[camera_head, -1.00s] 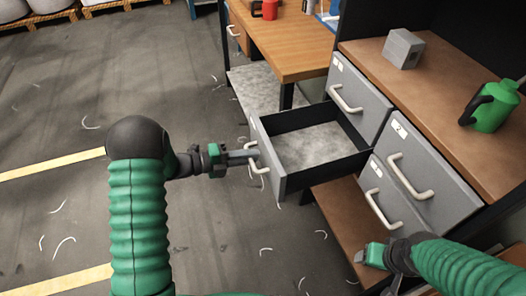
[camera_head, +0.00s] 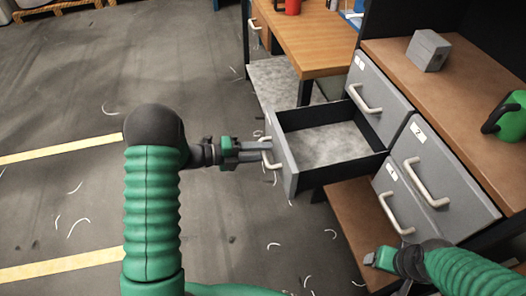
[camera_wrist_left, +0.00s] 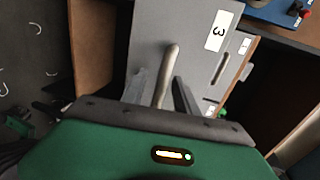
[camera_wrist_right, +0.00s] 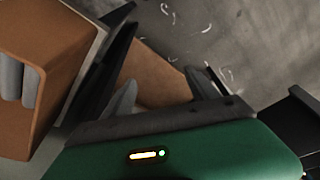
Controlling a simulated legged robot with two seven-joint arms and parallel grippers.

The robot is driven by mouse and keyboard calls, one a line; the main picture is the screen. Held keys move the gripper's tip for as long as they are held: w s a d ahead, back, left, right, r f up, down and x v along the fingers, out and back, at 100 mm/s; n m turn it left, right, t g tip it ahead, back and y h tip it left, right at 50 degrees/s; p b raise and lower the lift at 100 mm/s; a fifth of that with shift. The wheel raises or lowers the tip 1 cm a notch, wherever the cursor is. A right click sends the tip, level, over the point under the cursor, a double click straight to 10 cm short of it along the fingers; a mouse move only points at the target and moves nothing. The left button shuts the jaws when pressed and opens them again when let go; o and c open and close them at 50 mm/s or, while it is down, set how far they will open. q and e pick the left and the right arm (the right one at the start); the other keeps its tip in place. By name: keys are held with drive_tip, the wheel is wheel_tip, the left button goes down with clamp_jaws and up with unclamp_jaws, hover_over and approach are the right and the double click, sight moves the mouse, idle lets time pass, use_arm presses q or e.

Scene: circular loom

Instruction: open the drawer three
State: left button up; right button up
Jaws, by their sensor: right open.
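Drawer three (camera_head: 282,163) is pulled well out of the grey cabinet, and its empty interior shows in the head view. Its front carries the label 3 (camera_wrist_left: 217,31) in the left wrist view. Its pale bar handle (camera_wrist_left: 169,70) lies between the fingers of my left gripper (camera_head: 257,151). Those fingers are parted, with a gap beside the handle, so the gripper is open around it. My right gripper (camera_head: 375,258) is open and empty, low in front of the cabinet near a brown lower shelf (camera_head: 345,215).
Closed grey drawers with handles, one labelled 2 (camera_head: 435,175), stand right of the open drawer. A wooden desk (camera_head: 310,45) is behind.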

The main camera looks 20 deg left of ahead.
use_arm(q)
drive_tip(key=p+v, duration=0.1)
drive_tip(key=v, duration=1.5)
drive_tip(key=shift+a, duration=0.2)
